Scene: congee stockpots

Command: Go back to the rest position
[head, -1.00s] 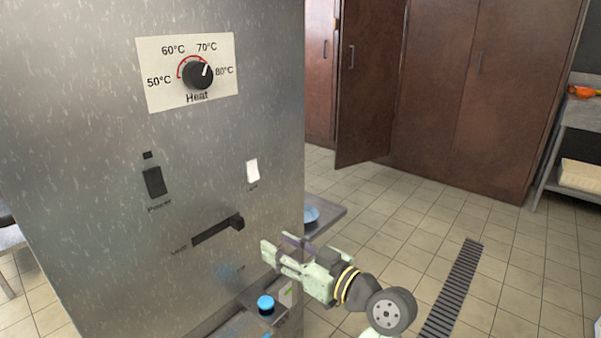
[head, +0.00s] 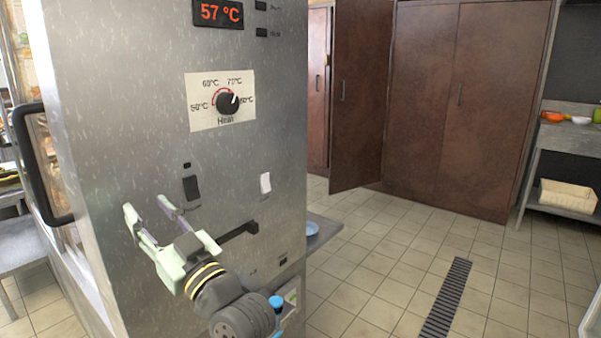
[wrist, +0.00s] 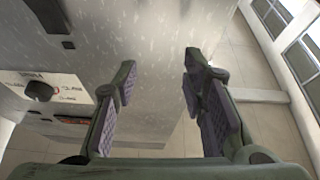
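My gripper (head: 148,217) is open and empty in front of the steel cabinet's control panel (head: 145,120), left of the dark vent slider (head: 238,233) and below and left of the black power switch (head: 191,188). In the wrist view, the two fingers with purple pads (wrist: 165,95) stand apart with nothing between them, and the steel panel shows beyond. The heat knob (head: 228,102) points toward 80°C, and the red display (head: 218,13) reads 57 °C. A white rocker switch (head: 265,183) sits right of the power switch.
A black door handle (head: 40,165) juts out at the cabinet's left edge. A blue knob (head: 276,302) is low beside my arm. A brown wardrobe (head: 430,100) with one door ajar and a shelf rack (head: 560,145) stand behind. The tiled floor at right is open.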

